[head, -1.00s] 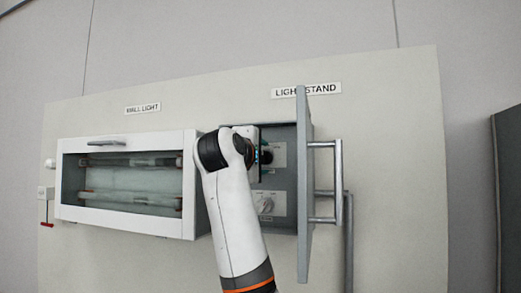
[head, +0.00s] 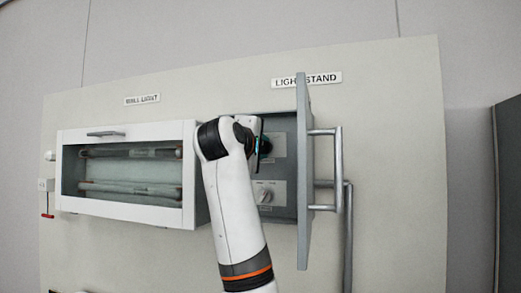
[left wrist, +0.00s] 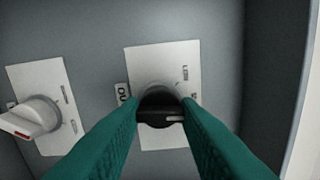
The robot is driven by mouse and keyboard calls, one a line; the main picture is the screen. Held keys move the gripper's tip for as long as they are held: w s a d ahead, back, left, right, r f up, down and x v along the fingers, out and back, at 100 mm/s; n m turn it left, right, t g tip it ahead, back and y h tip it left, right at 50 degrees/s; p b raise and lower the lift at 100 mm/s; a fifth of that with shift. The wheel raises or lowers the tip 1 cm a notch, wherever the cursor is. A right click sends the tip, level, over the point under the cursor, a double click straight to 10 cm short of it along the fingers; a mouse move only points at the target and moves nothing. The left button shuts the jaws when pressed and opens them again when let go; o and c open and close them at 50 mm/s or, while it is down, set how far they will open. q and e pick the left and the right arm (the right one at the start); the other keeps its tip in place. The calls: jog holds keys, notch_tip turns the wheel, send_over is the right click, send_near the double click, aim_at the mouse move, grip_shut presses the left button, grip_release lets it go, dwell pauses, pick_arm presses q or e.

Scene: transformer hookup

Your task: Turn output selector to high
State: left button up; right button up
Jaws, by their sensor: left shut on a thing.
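My left gripper (left wrist: 160,104) is shut on a round black knob (left wrist: 160,117), with a teal finger on each side of it. The knob sits on a white plate (left wrist: 160,60) with small markings, partly hidden by the fingers. A pale line shows on the knob's face, pointing right in the left wrist view. In the head view my left gripper (head: 261,146) is at the upper knob inside the open grey box under the "LIGHT STAND" sign (head: 306,79). My right gripper does not show.
A second, white knob (head: 265,196) with a red mark in the wrist view (left wrist: 37,119) sits below. The grey box door (head: 304,200) stands open to the right, with a handle (head: 338,170). A glass-fronted white cabinet (head: 128,172) is at left.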

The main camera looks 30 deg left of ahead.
pick_arm(q)
jog(key=shift+w+f+m+b, duration=0.1)
jog(key=shift+m+b, duration=0.6)
jog(key=shift+m, duration=1.2)
jog(key=shift+f+m+b, duration=0.1)
jog(key=shift+m+b, duration=0.55)
jog(key=shift+m, duration=1.25)
jog(key=o, duration=1)
jog(key=shift+r, duration=0.1)
jog(key=shift+c, duration=0.2)
jog(key=shift+s, duration=0.2)
